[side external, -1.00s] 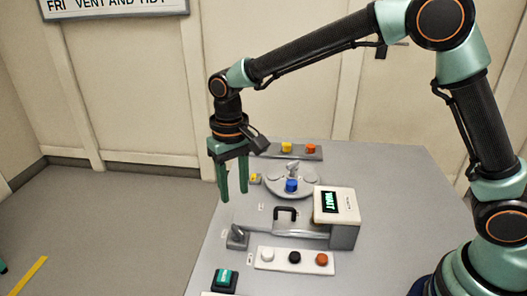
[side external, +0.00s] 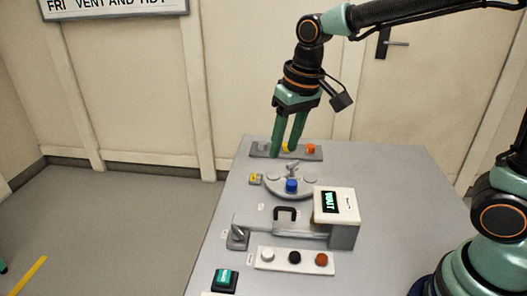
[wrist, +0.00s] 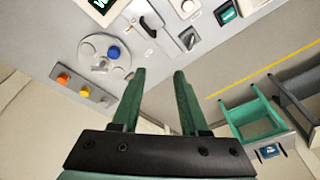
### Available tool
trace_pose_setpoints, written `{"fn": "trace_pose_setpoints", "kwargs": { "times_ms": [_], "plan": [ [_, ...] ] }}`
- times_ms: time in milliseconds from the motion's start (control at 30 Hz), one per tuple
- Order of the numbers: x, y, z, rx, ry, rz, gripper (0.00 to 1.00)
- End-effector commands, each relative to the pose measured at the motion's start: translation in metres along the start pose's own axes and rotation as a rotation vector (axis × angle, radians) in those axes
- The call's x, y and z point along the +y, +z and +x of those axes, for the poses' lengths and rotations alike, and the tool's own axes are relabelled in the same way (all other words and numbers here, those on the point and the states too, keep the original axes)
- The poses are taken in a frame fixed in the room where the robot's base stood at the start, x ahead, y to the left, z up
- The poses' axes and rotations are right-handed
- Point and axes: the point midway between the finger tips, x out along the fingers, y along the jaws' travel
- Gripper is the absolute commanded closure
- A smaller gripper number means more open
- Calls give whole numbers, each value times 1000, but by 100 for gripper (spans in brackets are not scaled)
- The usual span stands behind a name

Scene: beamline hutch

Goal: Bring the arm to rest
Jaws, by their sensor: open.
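My gripper (side external: 284,152) is open, with its two green fingers apart and pointing down. In the side view it hangs in front of the rear strip of knobs (side external: 315,155), near the table's far edge. In the wrist view the fingers (wrist: 160,73) have nothing between them. The round plate with a blue knob (side external: 291,186) stands nearer the camera. The white box with a screen reading WAIT (side external: 336,203) is further right. How far the fingers are above the table is hard to tell.
The grey table (side external: 405,190) carries a black handle (side external: 285,212), a lever switch (side external: 238,236), a front strip of knobs (side external: 280,258) and a green-lit switch (side external: 225,279). The wrist view shows a green stool-like frame (wrist: 253,118) on the floor. The table's right side is clear.

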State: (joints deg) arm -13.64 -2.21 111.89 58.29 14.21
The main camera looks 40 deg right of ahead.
Motion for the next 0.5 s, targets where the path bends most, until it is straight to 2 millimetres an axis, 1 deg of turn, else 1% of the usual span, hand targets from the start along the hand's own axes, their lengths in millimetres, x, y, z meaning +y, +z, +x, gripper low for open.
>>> {"fn": "trace_pose_setpoints", "kwargs": {
  "times_ms": [33,200,400,500],
  "plan": [
    [12,7,-10,32,-2,3,56],
    [44,33,-30,122,3,-2,56],
    [74,65,-40,219,22,-11,56],
    [83,77,-41,254,33,-15,56]
  ]
}}
